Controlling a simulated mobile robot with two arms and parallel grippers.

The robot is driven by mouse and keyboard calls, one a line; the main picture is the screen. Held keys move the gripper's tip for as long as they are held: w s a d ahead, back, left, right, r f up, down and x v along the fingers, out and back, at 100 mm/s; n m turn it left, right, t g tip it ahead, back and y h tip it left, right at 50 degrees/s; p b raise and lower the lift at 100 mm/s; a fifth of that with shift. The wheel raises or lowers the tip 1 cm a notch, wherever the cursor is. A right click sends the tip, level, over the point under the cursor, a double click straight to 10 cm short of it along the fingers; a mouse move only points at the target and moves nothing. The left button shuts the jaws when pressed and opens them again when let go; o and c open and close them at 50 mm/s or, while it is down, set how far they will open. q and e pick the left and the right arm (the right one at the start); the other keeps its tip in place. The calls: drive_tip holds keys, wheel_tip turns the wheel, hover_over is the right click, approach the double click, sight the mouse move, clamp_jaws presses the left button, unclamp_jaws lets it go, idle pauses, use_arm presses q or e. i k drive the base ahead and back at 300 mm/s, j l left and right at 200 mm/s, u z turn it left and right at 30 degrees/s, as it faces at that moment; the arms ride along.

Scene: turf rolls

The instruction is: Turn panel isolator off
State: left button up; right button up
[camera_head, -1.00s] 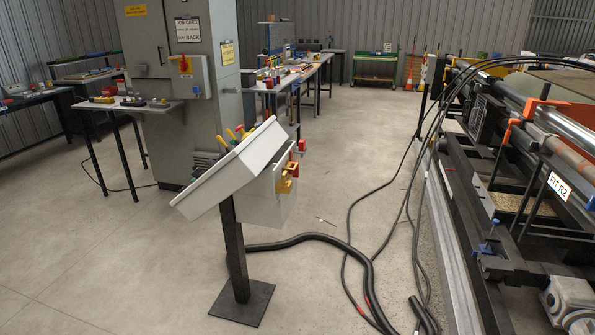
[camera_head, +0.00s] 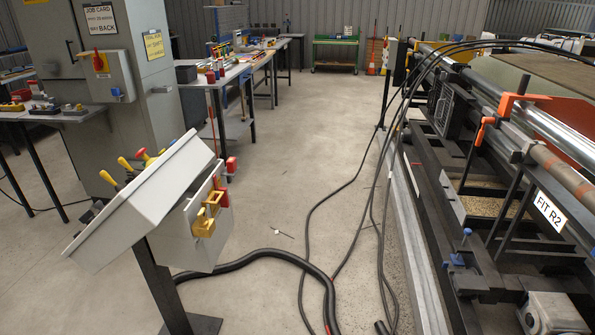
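A grey electrical cabinet (camera_head: 140,70) stands at the upper left. On its front is a light grey isolator box (camera_head: 107,78) with a red rotary handle on a yellow plate (camera_head: 99,60). The handle looks roughly upright; its exact setting is too small to tell. A blue part (camera_head: 116,92) sits low on the box. Neither of my grippers shows in the view.
A tilted control console (camera_head: 150,195) on a black post stands in front of the cabinet. A small table (camera_head: 75,115) stands left of the cabinet. Black hoses (camera_head: 255,257) lie across the floor. A roller machine (camera_head: 500,200) fills the right.

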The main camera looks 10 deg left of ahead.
sight(224, 201)
drive_tip(key=i+l, duration=0.1)
drive_tip(key=i, duration=0.7)
drive_tip(key=i+l, duration=0.1)
drive_tip(key=i, duration=0.7)
drive_tip(key=j+u, duration=0.05)
